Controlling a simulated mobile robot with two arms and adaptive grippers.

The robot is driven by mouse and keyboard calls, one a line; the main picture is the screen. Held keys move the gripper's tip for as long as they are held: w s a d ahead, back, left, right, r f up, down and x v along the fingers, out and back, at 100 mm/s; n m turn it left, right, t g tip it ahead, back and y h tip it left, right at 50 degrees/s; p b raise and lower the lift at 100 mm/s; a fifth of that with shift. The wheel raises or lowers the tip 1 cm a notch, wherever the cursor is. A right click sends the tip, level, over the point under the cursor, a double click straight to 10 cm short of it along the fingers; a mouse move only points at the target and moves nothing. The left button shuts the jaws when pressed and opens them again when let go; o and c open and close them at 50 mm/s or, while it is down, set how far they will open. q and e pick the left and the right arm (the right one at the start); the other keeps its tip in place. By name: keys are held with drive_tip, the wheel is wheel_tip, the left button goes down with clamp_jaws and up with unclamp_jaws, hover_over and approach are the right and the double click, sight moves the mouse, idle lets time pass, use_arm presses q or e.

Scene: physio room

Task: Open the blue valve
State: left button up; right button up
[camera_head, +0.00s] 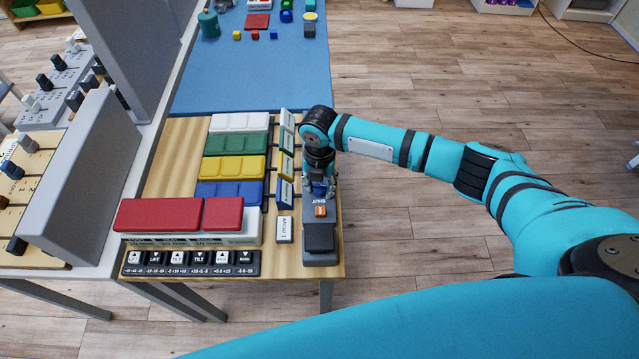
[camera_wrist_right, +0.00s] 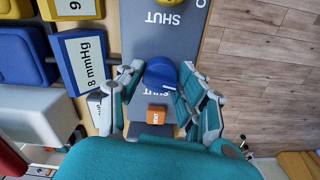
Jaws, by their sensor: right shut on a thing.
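The blue valve (camera_wrist_right: 160,72) is a round blue knob on a grey panel (camera_head: 320,257). In the head view only a little blue (camera_head: 318,189) shows under my gripper. My right gripper (camera_head: 320,187) points down at the panel. In the right wrist view my right gripper (camera_wrist_right: 158,78) has its fingers on both sides of the knob, shut on it. The word SHUT is printed beside the knob. An orange block (camera_wrist_right: 157,113) sits on the panel close to the knob. My left gripper is not in view.
Blue (camera_head: 232,193), yellow (camera_head: 233,168), green (camera_head: 235,143) and white (camera_head: 240,122) pads stand left of the panel. A card reading 8 mmHg (camera_wrist_right: 88,72) is beside the gripper. A red pad (camera_head: 160,214) lies at the front left. Open floor lies to the right.

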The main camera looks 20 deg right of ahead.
sight(320, 185)
drive_tip(key=shift+n, duration=1.1)
drive_tip(key=o, duration=1.2)
drive_tip(key=shift+c, duration=0.2)
drive_tip(key=shift+r, duration=0.1)
wheel_tip(320, 185, up, 12)
